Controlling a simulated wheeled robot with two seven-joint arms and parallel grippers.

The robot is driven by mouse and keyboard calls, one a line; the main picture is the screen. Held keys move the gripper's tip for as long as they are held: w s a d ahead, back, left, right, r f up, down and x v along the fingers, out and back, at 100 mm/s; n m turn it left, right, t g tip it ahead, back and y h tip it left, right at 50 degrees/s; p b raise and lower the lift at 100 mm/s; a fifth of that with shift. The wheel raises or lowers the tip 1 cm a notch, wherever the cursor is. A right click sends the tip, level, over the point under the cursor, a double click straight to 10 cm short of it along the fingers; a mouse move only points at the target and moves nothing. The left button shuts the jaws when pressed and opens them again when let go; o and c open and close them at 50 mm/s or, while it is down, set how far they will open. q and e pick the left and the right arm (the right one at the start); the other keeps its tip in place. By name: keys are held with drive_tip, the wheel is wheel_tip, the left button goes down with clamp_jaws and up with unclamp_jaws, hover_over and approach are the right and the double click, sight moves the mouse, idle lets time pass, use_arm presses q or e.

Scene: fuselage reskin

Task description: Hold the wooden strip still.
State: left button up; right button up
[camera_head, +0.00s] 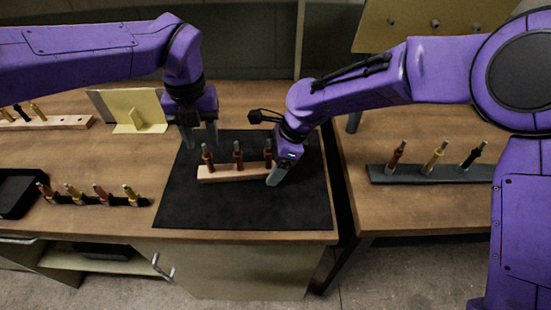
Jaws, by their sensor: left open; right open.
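The wooden strip (230,174) lies on a black mat (250,212) on the workbench. Several copper-coloured fasteners (238,156) stand upright in it in a row. My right gripper (273,180) is at the strip's right end, its finger pointing down to the mat. It is open, and its body partly hides that end and the rightmost fastener. I cannot tell whether it touches the strip. My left gripper (200,143) is open and empty above the mat's left edge, behind and left of the strip's left end.
A dark strip with several fasteners (92,198) lies left of the mat. Another wooden strip (62,123) is at the far left, near a yellow panel stand (138,108). A dark rail with fasteners (430,173) sits on the right table, across a gap. The mat's front is clear.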

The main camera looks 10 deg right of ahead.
sight(206, 152)
drive_tip(key=c, duration=1.2)
use_arm(q)
drive_tip(key=shift+r+m, duration=0.8)
drive_tip(key=shift+r, duration=0.5)
drive_tip(key=shift+c, duration=0.2)
wheel_tip(206, 152, down, 9)
drive_tip(key=shift+r, duration=0.1)
clamp_jaws()
